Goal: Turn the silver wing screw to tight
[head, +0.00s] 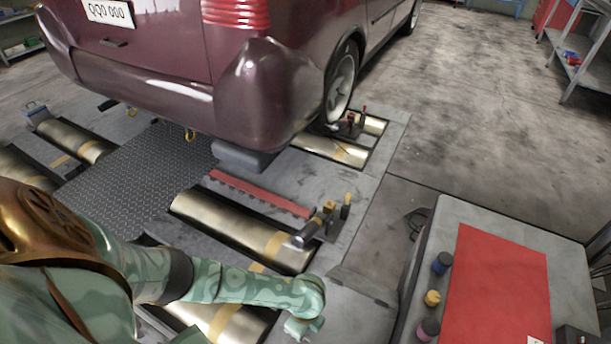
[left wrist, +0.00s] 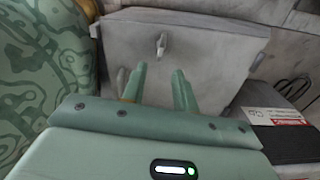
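A small silver wing screw (left wrist: 161,44) stands out from the face of a grey panel (left wrist: 215,52) in the left wrist view. Its wing looks roughly upright. My left gripper (left wrist: 158,76) has its two green fingers apart, with nothing between them. It points at the panel, and the screw shows just beyond the fingertips, between them and apart from them. In the head view my left arm reaches across the bottom, but its fingers are hidden. I cannot pick out the wing screw there. My right gripper is in neither view.
A dark red van (head: 185,60) stands beyond bare metal rollers (head: 230,228) in the floor. Short posts (head: 330,218) rise beside them. A grey cart (head: 500,212) with a red mat (head: 497,285) and small pots stands at right. Floor behind the cart is clear.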

